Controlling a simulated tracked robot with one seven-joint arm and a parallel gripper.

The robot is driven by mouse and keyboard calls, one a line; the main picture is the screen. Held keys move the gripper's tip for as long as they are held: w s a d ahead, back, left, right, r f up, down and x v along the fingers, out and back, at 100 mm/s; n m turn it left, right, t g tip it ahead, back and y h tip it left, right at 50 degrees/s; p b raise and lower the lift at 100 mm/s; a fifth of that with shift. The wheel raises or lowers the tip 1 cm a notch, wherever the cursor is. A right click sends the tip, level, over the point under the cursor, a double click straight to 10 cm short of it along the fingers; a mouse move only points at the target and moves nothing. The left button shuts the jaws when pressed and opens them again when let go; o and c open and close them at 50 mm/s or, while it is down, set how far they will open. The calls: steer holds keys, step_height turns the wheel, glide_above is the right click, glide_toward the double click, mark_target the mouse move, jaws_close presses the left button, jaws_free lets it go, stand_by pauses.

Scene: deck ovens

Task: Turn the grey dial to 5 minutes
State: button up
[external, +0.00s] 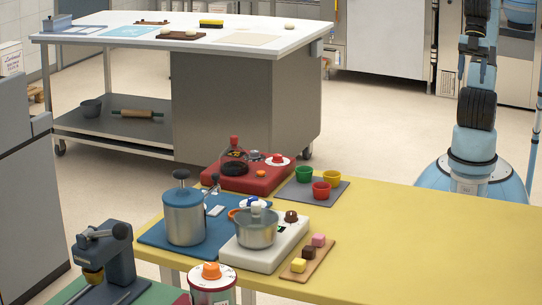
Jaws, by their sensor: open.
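I cannot pick out a grey dial with certainty. A small grey round piece (253,156) sits on the red unit (222,183) at the back of the yellow table, and I cannot tell if it is a dial. Beside it is a red knob (278,159) on a white disc. A blue knob on a white disc (262,205) sits on the blue unit (156,236). No minute marks are readable. My arm (476,108) rises from its blue base at the right and leaves the top of the picture. My gripper is out of view.
The yellow table (430,250) is bare on its right. A metal canister (184,215), a pot (257,228) on a white unit (270,260), a grey mat (302,192) with coloured cups and a small board (299,273) crowd its left. A white-topped counter (120,38) stands behind.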

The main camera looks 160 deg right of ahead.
steer(key=w+d+r+m+g, duration=0.1)
steer(key=w+d+m, duration=0.1)
steer(key=w+d, duration=0.7)
steer(key=w+d+r+m+g, duration=0.1)
steer(key=w+d+r+m, duration=0.1)
steer(key=w+d, duration=0.65)
steer(key=m+g, duration=0.4)
steer(key=m, duration=0.1)
glide_above(255, 151)
step_height(255, 151, down, 19)
step_height(255, 151, down, 13)
steer(key=shift+r, duration=0.1)
steer(key=shift+c, duration=0.4)
